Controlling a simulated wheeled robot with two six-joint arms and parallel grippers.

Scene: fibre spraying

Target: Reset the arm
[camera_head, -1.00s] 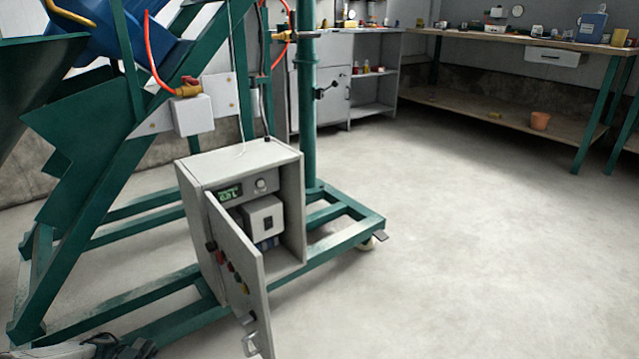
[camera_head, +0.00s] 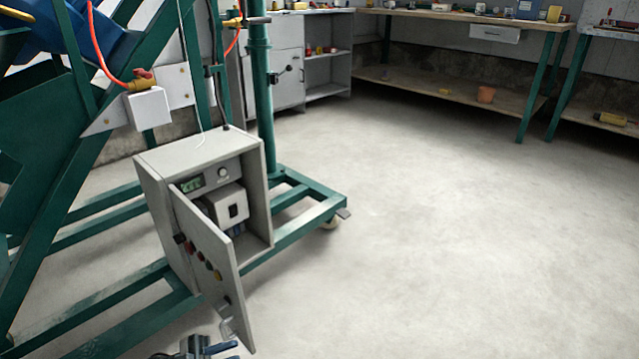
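My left gripper (camera_head: 205,347) shows only in part at the bottom edge, just below the lower end of the open cabinet door (camera_head: 215,265). Most of it is cut off by the frame, and I cannot tell whether its fingers are apart. I see nothing held in it. The grey control box (camera_head: 200,155) stands on the green frame with its door swung open towards me. Coloured buttons sit on the door and a handle (camera_head: 228,328) is near its lower end. My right gripper is not in view.
The green steel frame (camera_head: 110,325) with a caster fills the left side. An orange hose (camera_head: 100,50) runs to a valve above a white box. Workbenches (camera_head: 470,18) line the back wall. The concrete floor at centre and right is clear.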

